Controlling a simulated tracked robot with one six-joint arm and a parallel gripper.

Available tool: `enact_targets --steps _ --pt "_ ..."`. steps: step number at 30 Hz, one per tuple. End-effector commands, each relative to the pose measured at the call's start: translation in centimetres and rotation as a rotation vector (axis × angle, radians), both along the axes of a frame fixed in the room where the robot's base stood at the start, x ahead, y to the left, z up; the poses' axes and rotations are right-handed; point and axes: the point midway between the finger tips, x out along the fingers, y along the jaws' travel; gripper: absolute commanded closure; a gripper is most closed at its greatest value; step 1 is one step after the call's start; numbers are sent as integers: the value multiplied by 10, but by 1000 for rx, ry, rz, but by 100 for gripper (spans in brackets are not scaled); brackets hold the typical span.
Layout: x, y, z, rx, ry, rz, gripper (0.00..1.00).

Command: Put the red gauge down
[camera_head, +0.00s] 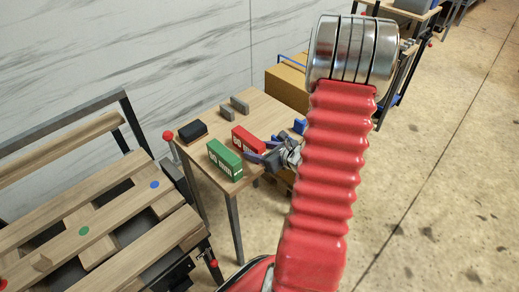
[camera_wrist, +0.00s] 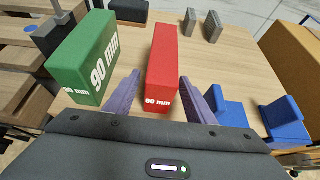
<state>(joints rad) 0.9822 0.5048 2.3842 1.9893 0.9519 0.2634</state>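The red gauge (camera_head: 248,140) is a long block on the wooden table, with white print on its near end. In the wrist view the red gauge (camera_wrist: 163,60) lies between the two purple fingers of my gripper (camera_wrist: 160,77). The fingers stand apart on either side of its near end, with narrow gaps visible. In the head view my gripper (camera_head: 264,151) is at the right end of the red gauge. The gauge seems to rest on the tabletop, though its underside is hidden.
A green gauge (camera_head: 224,160), marked 90 mm, stands close at the left. Blue blocks (camera_wrist: 286,119) sit right of my gripper. Two grey blocks (camera_head: 233,108) and a black box (camera_head: 193,131) are farther back. A cardboard box (camera_head: 288,86) stands behind the table.

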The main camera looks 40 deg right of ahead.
Motion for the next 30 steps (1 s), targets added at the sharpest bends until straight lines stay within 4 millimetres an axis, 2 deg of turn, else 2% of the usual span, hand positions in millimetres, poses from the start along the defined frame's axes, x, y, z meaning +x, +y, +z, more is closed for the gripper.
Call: enact_targets --steps 10,13,30 --pt "0 0 2 -1 0 0 50" --pt "-7 -1 6 -3 -1 -1 50" --pt "-78 -4 45 -2 -1 -4 50"
